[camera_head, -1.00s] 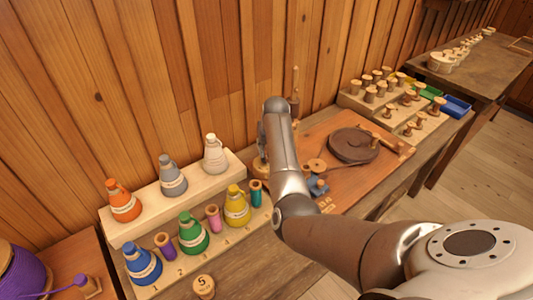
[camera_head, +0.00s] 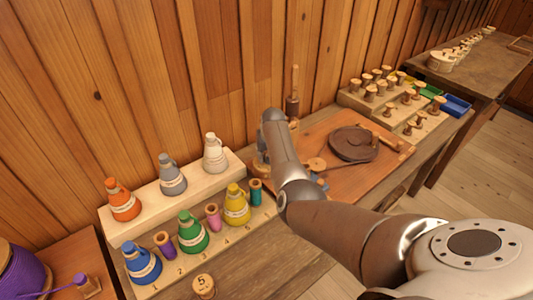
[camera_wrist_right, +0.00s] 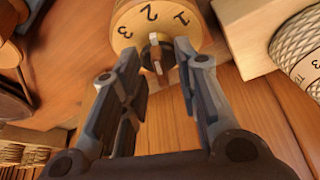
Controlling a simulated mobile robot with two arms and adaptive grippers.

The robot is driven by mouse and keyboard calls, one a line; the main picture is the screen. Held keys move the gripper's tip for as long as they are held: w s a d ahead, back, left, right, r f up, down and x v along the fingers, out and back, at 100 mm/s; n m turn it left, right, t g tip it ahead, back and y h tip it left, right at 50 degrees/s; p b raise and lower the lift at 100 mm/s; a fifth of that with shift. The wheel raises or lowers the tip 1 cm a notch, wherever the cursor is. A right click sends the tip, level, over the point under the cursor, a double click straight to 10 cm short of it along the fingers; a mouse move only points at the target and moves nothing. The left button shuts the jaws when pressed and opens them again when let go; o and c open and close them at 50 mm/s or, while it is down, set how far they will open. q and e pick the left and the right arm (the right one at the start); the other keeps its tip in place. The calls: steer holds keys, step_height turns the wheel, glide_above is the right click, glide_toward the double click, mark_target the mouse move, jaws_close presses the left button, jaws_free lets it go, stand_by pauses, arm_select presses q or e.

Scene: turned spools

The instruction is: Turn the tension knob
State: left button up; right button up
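The tension knob shows in the right wrist view as a small dark and metal wing (camera_wrist_right: 157,54) at the centre of a round wooden dial (camera_wrist_right: 135,20) marked 1, 2, 3. My right gripper (camera_wrist_right: 157,58) is open, with one finger on each side of the knob. The fingertips are close to the dial; I cannot tell whether they touch the knob. In the head view my right arm hides most of the gripper and the knob. My left gripper is not in view.
A wooden board (camera_head: 375,180) with a dark round disc (camera_head: 353,144) lies under and right of my arm. More spools stand on a back rack (camera_head: 345,98).

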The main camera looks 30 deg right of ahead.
jaws_close()
steer(key=shift+n, duration=0.4)
steer(key=shift+d+n+y+p, duration=0.15)
steer(key=shift+n+y+p, duration=0.3)
steer(key=shift+n, duration=0.15)
steer(key=shift+d+n+y, duration=0.15)
steer(key=shift+n+y, duration=0.2)
steer(key=shift+n, duration=0.85)
steer(key=n+b, duration=0.1)
steer(key=n+y+b, duration=0.1)
steer(key=shift+d+f+n, duration=0.1)
steer(key=shift+f+n, duration=0.1)
steer(key=shift+n, duration=0.1)
steer(key=shift+d+n+y+b, duration=0.1)
steer(key=shift+n+y+b, duration=0.3)
steer(key=shift+n+b, duration=0.75)
steer(key=shift+r+n+b, duration=0.15)
steer(key=shift+n+b, duration=0.2)
steer(key=shift+b, duration=0.05)
